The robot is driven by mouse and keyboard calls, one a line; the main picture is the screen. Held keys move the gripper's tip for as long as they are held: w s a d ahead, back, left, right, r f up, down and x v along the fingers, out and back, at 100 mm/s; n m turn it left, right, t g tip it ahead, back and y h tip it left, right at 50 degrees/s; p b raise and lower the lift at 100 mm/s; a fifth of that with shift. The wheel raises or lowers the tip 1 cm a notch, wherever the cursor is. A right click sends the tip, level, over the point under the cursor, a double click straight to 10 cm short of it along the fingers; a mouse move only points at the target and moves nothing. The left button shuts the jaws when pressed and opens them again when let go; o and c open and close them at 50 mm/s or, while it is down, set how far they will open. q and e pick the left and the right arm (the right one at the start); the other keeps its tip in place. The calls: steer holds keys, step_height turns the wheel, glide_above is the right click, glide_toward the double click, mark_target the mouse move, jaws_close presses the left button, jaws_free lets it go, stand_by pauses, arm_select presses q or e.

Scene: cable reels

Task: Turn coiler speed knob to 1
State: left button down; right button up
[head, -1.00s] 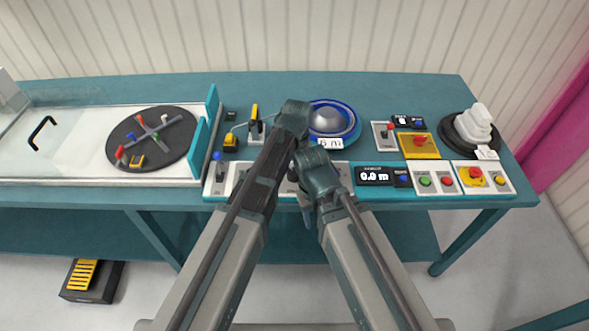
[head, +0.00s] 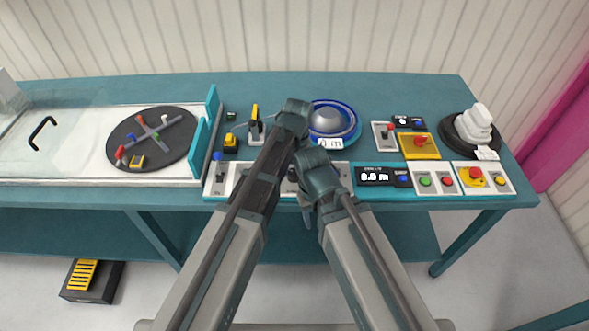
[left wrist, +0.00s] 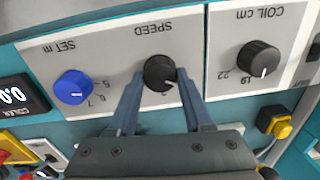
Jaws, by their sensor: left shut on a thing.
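The black speed knob (left wrist: 160,73) sits under the upside-down word SPEED in the left wrist view. Its white pointer line points to the lower right of that picture. The scale numbers near it are mostly hidden by the fingers. My left gripper (left wrist: 159,80) has one blue-grey finger on each side of the knob and is shut on it. In the head view the left gripper (head: 293,172) is at the front panel, largely covered by my arms, so the knob is hard to see there. My right arm crosses beside it; its fingers cannot be made out.
The blue SET m knob (left wrist: 73,87) and the black COIL cm knob (left wrist: 259,59) flank the speed knob. The display (head: 373,176) reads 0.0 m. A blue-rimmed reel (head: 350,112) stands behind the panel. A dark disc (head: 118,143) lies on the left.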

arm_select(q)
steer(key=shift+c, duration=1.6)
jaws_free()
step_height(320, 180, up, 14)
steer(key=p, duration=1.4)
steer(key=shift+d, duration=0.25)
steer(key=shift+s+f, duration=0.15)
